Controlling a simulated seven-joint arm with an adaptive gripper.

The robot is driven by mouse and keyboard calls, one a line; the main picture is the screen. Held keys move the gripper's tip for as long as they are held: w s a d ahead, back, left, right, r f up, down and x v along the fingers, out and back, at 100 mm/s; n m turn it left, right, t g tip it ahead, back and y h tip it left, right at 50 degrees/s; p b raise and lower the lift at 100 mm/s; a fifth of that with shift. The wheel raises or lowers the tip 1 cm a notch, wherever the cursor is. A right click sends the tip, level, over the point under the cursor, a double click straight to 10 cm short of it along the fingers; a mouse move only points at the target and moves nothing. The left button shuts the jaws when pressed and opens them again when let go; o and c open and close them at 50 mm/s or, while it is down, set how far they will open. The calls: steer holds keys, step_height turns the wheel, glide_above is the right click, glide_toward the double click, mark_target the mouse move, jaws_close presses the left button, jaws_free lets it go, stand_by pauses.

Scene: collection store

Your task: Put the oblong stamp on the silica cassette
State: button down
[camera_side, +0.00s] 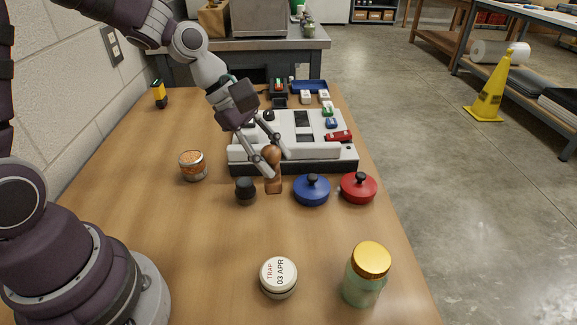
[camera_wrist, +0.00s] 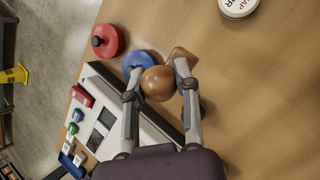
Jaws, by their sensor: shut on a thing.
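The oblong stamp (camera_side: 273,184) is brown, with a ball-shaped handle above a blocky base. It stands roughly upright near the middle of the table, left of the blue lid; I cannot tell if its base touches the table. My gripper (camera_side: 272,159) points down and is shut on the stamp's handle. In the wrist view the stamp's ball handle (camera_wrist: 158,84) sits between both fingers of my gripper (camera_wrist: 156,76). What looks like the silica cassette (camera_side: 193,168), a round clear container of orange beads, stands on the table to the left of my gripper.
A dark round knob-like object (camera_side: 245,190) stands close left of the stamp. A blue lid (camera_side: 311,190) and red lid (camera_side: 358,187) lie to the right. A grey-white device (camera_side: 245,150) is behind. A labelled tin (camera_side: 279,277) and gold-lidded jar (camera_side: 365,280) stand in front.

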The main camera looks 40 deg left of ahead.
steer(key=w+a+r+n+t+y, duration=0.15)
steer(key=a+n, duration=0.25)
steer(key=a, duration=0.7)
steer(key=n+y, duration=0.2)
steer(key=n, duration=0.3)
glide_above(190, 156)
steer(key=shift+t, duration=0.35)
step_height(190, 156, down, 6)
steer(key=shift+r, duration=0.1)
steer(key=shift+f, duration=0.25)
steer(key=c, duration=0.8)
jaws_free()
steer(key=shift+f, duration=0.1)
